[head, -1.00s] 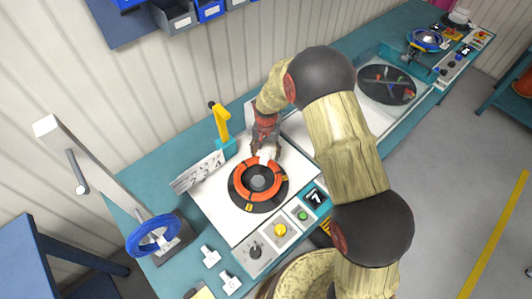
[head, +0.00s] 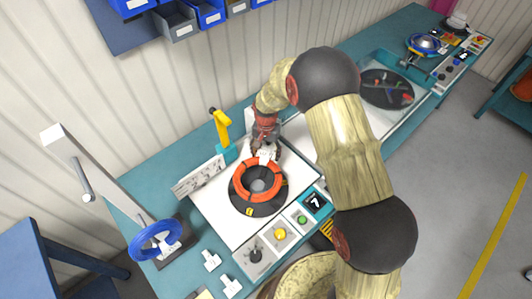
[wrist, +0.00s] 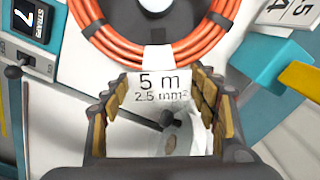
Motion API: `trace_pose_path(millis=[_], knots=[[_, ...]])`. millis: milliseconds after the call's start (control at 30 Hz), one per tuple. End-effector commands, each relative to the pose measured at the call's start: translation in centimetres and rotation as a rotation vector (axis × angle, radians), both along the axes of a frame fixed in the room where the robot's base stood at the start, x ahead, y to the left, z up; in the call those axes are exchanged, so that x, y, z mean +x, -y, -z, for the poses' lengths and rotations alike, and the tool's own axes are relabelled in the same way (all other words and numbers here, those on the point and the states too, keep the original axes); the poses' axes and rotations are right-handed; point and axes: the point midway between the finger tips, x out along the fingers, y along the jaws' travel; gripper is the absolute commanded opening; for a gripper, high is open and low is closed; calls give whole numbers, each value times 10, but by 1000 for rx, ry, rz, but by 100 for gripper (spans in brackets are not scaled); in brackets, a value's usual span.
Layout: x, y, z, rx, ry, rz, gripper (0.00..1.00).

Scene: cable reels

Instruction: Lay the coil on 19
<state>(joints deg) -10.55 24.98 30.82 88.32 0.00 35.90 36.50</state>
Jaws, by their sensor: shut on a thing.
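The coil (head: 257,179) is an orange ring of cable above a dark round plate (head: 262,207) on the white station in the head view. It seems raised off the plate. In the wrist view the coil (wrist: 150,50) carries a white label (wrist: 160,90) reading "5 m 2.5 mm²". My gripper (head: 264,150) is at the coil's far edge. In the wrist view my gripper (wrist: 163,110) has its fingers on both sides of the label and is shut on the coil's tag. I cannot read a 19 anywhere.
A display (head: 316,202) shows 7 beside knobs and buttons. White tags (head: 211,260) lie at the front.

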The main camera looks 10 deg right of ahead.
Motion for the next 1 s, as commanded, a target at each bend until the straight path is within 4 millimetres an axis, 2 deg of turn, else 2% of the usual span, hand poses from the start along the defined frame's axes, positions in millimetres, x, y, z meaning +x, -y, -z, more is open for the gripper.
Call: trace_pose_path(millis=[167,1000], knots=[[1,0,-12,1,3,0,0],[1,0,-97,0,2,0,0]])
